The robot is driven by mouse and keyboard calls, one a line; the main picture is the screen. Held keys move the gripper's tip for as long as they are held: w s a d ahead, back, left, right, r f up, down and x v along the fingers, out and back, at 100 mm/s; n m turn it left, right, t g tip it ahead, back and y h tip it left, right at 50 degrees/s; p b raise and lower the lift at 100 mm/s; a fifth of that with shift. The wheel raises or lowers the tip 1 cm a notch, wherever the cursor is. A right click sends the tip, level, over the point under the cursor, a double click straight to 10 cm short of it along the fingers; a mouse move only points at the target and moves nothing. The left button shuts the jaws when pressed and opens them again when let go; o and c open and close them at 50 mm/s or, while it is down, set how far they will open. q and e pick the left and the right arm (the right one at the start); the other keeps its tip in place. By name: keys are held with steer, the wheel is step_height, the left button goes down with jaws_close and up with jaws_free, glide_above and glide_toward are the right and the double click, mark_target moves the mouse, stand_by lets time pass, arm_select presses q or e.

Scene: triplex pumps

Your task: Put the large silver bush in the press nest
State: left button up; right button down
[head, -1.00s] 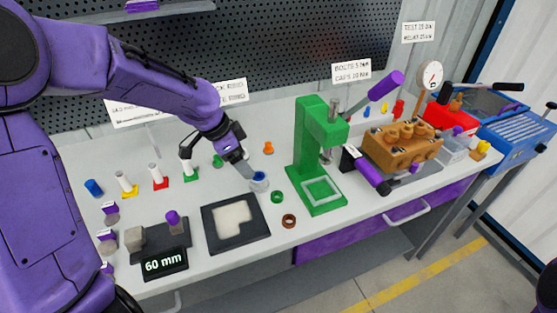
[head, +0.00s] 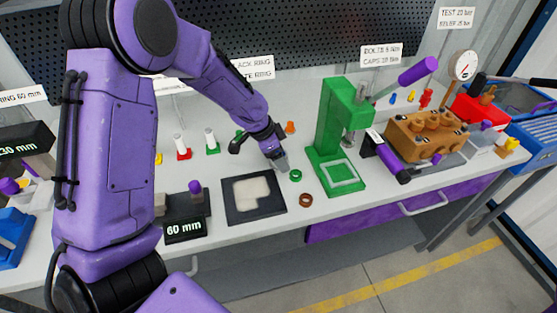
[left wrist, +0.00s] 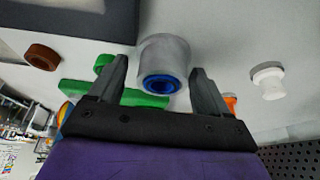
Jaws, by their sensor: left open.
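The silver bush (left wrist: 163,52), a wide grey cylinder with a blue ring in its bore, stands on the bench in the left wrist view. My left gripper (left wrist: 158,66) is open, with one finger on each side of the bush. A small gap shows at the left finger; at the right finger I cannot tell if it touches. In the head view my left gripper (head: 280,160) is low over the bench, left of the green press (head: 333,125), and largely hides the bush. The press base carries a pale square frame, the nest (head: 343,175), which looks empty.
A black tray (head: 237,216) with a pale recess is in front. The orange-brown pump block (head: 415,135) is right of the press. White posts on coloured bases stand behind left.

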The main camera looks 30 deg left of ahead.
arm_select(q)
steer(key=shift+s, duration=0.1)
steer(key=c, duration=0.5)
steer(key=shift+f, duration=0.1)
steer(key=c, duration=0.8)
steer(key=shift+o, duration=0.2)
